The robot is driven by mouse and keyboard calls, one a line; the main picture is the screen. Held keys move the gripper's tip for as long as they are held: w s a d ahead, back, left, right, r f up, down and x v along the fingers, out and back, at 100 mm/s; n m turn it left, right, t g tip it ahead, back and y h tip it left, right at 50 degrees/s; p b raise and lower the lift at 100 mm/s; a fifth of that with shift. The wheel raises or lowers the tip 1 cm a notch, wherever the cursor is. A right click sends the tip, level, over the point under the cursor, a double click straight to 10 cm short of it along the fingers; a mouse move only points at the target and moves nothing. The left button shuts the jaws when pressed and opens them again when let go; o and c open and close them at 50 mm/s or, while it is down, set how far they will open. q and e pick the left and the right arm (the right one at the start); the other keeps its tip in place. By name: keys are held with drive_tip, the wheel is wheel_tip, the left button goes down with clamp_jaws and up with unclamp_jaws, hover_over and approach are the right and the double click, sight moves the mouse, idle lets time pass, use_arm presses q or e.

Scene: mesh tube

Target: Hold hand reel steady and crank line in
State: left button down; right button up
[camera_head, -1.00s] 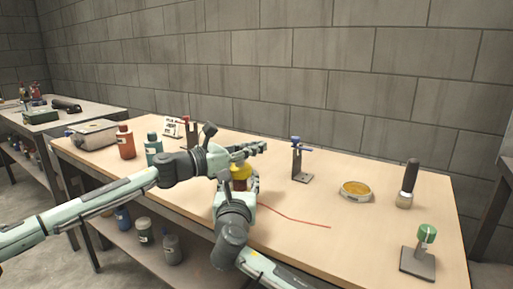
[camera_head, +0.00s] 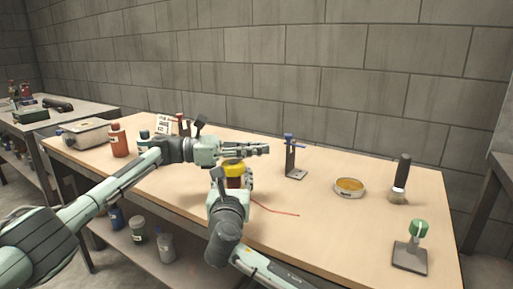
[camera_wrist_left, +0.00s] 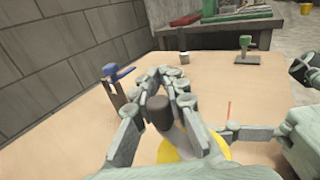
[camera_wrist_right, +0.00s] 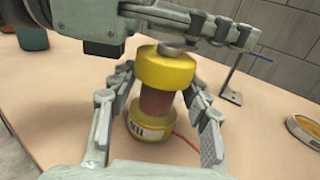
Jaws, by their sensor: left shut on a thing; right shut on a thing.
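The hand reel, with yellow flanges and a brown core, stands upright on the table; its top flange (camera_head: 233,170) shows between my arms. My right gripper (camera_wrist_right: 160,108) is shut on the reel, one finger on each side of the core (camera_wrist_right: 157,104). My left gripper (camera_head: 262,150) is above the reel, shut on the dark crank knob (camera_wrist_left: 159,113). The crank arm is mostly hidden by the fingers. The red line (camera_head: 276,212) runs from the reel across the table to the right; it also shows in the right wrist view (camera_wrist_right: 187,142).
A blue-topped metal stand (camera_head: 291,158) is behind and right of the reel. A dish with orange contents (camera_head: 349,188), a brush (camera_head: 401,180) and a green-topped stand (camera_head: 411,250) are to the right. Bottles (camera_head: 119,140) and a box (camera_head: 88,133) are at the left.

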use_arm(q)
drive_tip(key=shift+s+m+g, duration=0.35)
drive_tip(key=shift+m+g, duration=0.15)
drive_tip(key=shift+g, duration=0.3)
drive_tip(key=shift+d, duration=0.1)
drive_tip(key=c, duration=1.6)
unclamp_jaws()
drive_tip(key=shift+r, duration=0.1)
wheel_tip(320, 180, up, 10)
drive_tip(key=shift+o, duration=0.2)
